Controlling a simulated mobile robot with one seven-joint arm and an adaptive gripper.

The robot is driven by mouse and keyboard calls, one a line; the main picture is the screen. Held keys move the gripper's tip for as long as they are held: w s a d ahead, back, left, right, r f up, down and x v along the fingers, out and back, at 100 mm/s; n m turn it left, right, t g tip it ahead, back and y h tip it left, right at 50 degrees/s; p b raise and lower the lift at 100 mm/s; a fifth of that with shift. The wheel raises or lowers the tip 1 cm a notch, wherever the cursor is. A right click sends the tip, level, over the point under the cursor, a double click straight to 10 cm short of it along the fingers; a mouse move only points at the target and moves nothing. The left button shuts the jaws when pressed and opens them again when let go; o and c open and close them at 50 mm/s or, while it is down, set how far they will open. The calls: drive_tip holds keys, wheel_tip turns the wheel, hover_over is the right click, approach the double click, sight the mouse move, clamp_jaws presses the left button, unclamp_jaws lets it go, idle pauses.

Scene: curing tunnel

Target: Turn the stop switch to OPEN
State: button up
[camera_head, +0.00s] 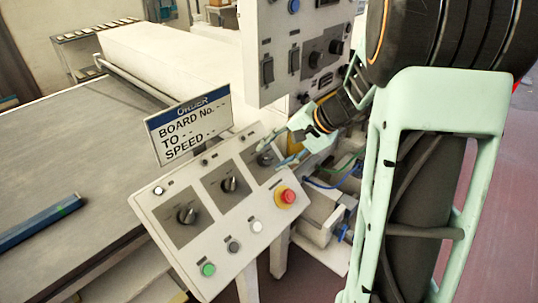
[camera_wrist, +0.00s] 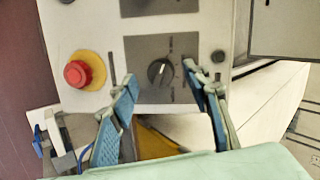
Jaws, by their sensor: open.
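A sloped white control panel (camera_head: 205,257) carries three black rotary switches on grey plates. In the wrist view, the switch at the panel's end (camera_wrist: 160,72) lies between my fingertips; its white mark points up and slightly right, and its lettering is too small to read. It is the far right switch (camera_head: 266,158) in the head view, partly hidden by my gripper (camera_head: 283,152). My gripper is open, with its two blue-padded fingers (camera_wrist: 161,78) on either side of the knob; contact cannot be told. I cannot tell by label which is the stop switch.
A red stop button (camera_head: 287,196) on a yellow ring sits near the right switch. The middle switch (camera_head: 229,185) and left switch (camera_head: 187,215) are uncovered. An order sign (camera_head: 188,127) stands behind the panel. An upright cabinet (camera_head: 290,52) rises close beside my arm.

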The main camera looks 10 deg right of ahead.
drive_tip(key=shift+x, duration=1.2)
drive_tip(key=c, duration=1.2)
drive_tip(key=shift+o, duration=0.2)
drive_tip(key=m+b, duration=0.1)
drive_tip(key=m, duration=0.1)
drive_tip(key=m+b, duration=0.1)
drive_tip(key=m, duration=0.1)
drive_tip(key=shift+d+f+t+y, duration=0.1)
drive_tip(key=shift+t+y, duration=0.2)
drive_tip(key=shift+m+t+y+b, duration=0.3)
drive_tip(key=shift+m+b, duration=0.35)
drive_tip(key=shift+m, duration=1.65)
